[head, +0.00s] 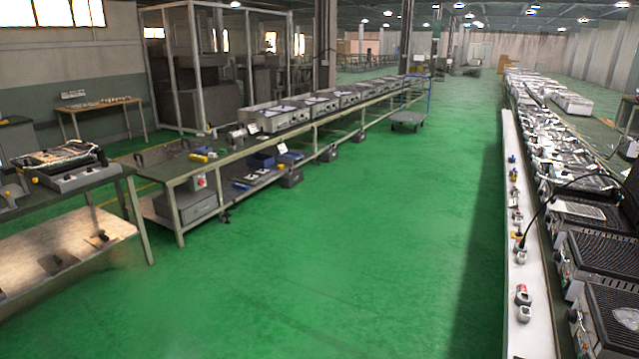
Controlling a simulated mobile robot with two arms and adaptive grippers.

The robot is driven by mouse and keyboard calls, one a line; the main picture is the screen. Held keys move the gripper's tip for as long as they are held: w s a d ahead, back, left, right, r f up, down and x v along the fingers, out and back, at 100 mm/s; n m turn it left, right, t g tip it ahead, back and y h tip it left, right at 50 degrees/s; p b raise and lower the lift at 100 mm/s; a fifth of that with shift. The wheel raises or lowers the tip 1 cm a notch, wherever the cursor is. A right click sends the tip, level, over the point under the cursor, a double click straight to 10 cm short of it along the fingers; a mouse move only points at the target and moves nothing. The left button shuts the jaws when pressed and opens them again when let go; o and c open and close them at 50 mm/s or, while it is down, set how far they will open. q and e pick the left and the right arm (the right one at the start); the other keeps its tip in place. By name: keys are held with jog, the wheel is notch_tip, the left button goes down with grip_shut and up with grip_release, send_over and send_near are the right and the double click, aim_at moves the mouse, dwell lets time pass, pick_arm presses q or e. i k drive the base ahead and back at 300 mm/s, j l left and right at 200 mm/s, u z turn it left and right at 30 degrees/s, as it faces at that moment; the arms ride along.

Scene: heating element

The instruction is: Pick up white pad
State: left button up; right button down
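No thing is clearly the white pad. A pale flat piece (581,210) lies on one of the dark-topped appliances at the right; it is too small to tell what it is. A whitish oval patch (625,315) shows on the nearest ribbed grill (610,335) at the lower right. The appliance (70,167) on the left table also has pale parts on top, not clear in detail. Neither of my grippers is in view.
A long white ledge (516,330) with small fittings runs beside the row of appliances at the right. A long workbench (180,168) with boxy units stands left of centre. A wooden-shelf table (60,262) is at the near left. Green floor (360,250) lies open between; a cart (408,119) stands farther back.

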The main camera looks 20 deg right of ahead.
aim_at(565, 206)
jog(key=i+l+z, duration=0.2)
jog(key=i+z, duration=0.25)
jog(key=i+l+z, duration=0.1)
jog(key=i+z, duration=0.4)
jog(key=i+j+z, duration=0.1)
jog(key=i+z, duration=0.45)
jog(key=i, duration=0.35)
jog(key=i+j+z, duration=0.15)
jog(key=i, duration=0.3)
jog(key=i+j+z, duration=0.1)
jog(key=i, duration=0.3)
jog(key=z, duration=0.85)
jog(key=i+j+z, duration=0.1)
jog(key=i+j, duration=0.25)
jog(key=i+j+z, duration=0.15)
jog(key=i+j, duration=0.15)
jog(key=i+j+z, duration=0.1)
jog(key=i+j, duration=0.2)
jog(key=j, duration=0.25)
